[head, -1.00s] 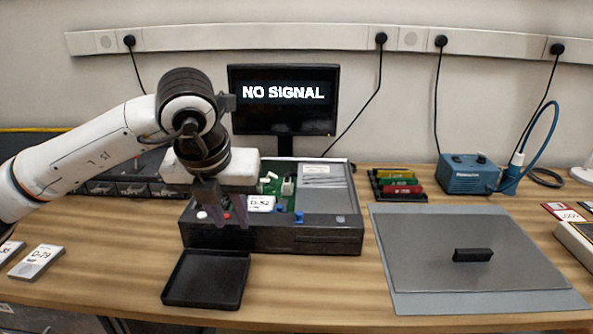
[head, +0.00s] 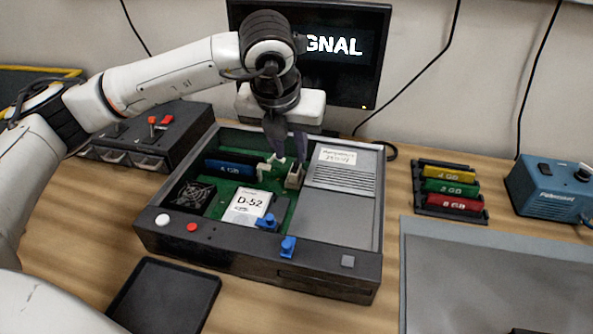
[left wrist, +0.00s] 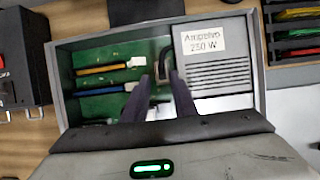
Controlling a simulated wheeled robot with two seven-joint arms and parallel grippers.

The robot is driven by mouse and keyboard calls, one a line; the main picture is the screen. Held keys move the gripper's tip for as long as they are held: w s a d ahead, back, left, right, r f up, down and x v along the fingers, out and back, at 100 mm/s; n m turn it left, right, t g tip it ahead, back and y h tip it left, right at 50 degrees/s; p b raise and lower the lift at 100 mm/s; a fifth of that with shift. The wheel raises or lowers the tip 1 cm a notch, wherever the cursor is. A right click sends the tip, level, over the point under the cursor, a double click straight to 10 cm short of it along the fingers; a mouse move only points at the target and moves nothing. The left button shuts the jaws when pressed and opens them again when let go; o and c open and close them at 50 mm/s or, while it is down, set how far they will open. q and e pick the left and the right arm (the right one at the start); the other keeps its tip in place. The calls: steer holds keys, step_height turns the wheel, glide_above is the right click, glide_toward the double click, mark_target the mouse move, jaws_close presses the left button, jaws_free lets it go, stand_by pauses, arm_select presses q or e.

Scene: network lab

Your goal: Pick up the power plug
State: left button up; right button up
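The power plug appears to be the small cream connector (head: 295,176) in the open computer case (head: 262,270), beside the power supply (head: 340,180). In the left wrist view a black cable (left wrist: 163,66) rises next to the power supply's left edge, between my fingertips. My left gripper (head: 288,155) is over the case, pointing down, just above the cream connector. In the left wrist view its two dark fingers (left wrist: 160,78) stand apart, with a gap between them. I cannot tell whether they touch the connector. My right gripper is not in view.
The case holds memory sticks (head: 232,168), a D-52 chip (head: 245,206) and blue levers (head: 287,246). A monitor (head: 340,85) stands behind. A black tray (head: 165,298) lies in front. A memory rack (head: 450,211), blue station (head: 548,190) and grey mat (head: 470,275) are right.

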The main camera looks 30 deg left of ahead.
mark_target(295, 168)
arm_select(q)
steer(key=x, duration=0.4)
steer(key=shift+s+d+f, duration=0.2)
steer(key=shift+f, duration=0.1)
steer(key=shift+w+f, duration=0.3)
steer(key=shift+f, duration=0.15)
jaws_close()
